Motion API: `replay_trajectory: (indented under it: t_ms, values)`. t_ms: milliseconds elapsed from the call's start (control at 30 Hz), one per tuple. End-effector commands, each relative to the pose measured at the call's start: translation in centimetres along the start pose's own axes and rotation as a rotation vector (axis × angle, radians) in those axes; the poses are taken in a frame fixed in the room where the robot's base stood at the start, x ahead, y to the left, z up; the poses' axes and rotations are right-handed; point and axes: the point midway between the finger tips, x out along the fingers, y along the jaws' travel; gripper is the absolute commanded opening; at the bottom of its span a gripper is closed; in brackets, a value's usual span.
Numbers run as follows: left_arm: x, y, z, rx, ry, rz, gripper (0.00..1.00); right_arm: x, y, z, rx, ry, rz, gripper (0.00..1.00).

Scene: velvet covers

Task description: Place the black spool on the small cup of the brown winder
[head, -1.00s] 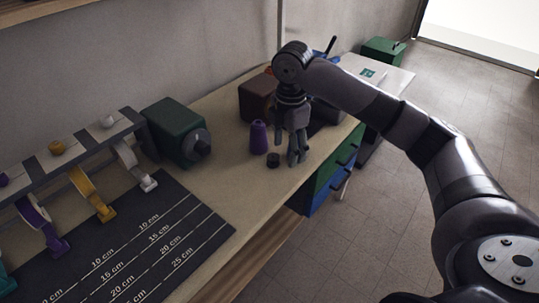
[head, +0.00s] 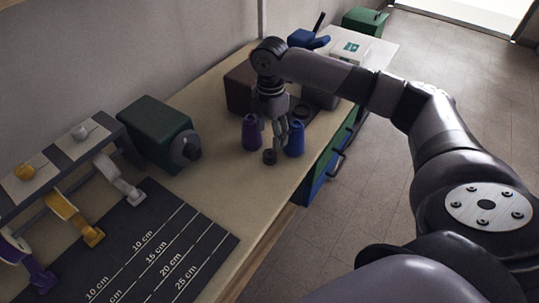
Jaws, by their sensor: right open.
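A small dark piece (head: 270,156), which looks like the black spool, stands low on the bench near its front edge. My right gripper (head: 276,138) points down just above and behind it, open, with its fingers apart; I cannot tell whether they touch it. The brown winder (head: 239,88) stands behind my right gripper against the wall side. Its small cup is hidden behind the gripper and wrist. My left gripper is out of view.
A purple spool (head: 251,132) and a blue spool (head: 295,139) stand close on either side of my right gripper. A green winder (head: 155,130) with a grey cup (head: 185,147), a ribbon rack (head: 70,152) and a dark measuring mat (head: 215,236) are at left.

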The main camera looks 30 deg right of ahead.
Motion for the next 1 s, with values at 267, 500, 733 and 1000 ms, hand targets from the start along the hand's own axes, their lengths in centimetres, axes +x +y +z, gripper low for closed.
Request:
replay_trajectory:
  t_ms: [267, 500, 733, 1000]
  values:
    - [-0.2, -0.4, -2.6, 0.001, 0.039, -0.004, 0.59, 3.0, 0.0, 0.0, 0.0, 0.0, 0.001, 0.58]
    - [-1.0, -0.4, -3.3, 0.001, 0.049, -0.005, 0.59, 5.8, 0.0, 0.0, -0.001, 0.0, -0.002, 0.58]
    - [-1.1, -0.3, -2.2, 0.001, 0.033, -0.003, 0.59, 8.1, 0.0, 0.0, -0.001, 0.0, 0.0, 0.58]
    - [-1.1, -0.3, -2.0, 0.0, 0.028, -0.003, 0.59, 8.2, 0.1, 0.0, -0.001, 0.0, 0.001, 0.54]
